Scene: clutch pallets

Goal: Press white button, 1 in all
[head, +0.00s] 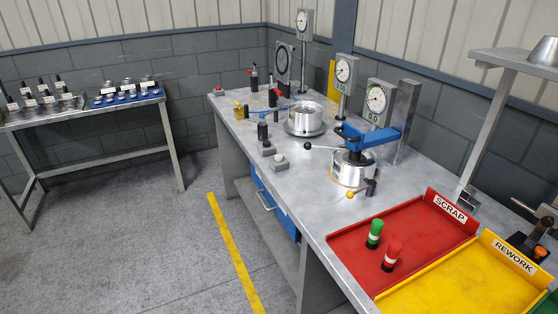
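A small grey box with a pale, whitish domed button (279,158) sits near the front edge of the grey workbench (300,185), in front of the blue-armed gauge fixture. It is small in the view, and I cannot tell whether the button is pressed. A similar box with a darker top (267,149) stands just behind it. Neither of my grippers shows in the head view.
A silver cylinder under a blue clamp (365,138) stands right of the button, with a yellow-tipped lever (350,195). A red SCRAP tray (425,232) and yellow REWORK tray (470,285) lie nearer. A side table (80,115) stands left; floor between is clear.

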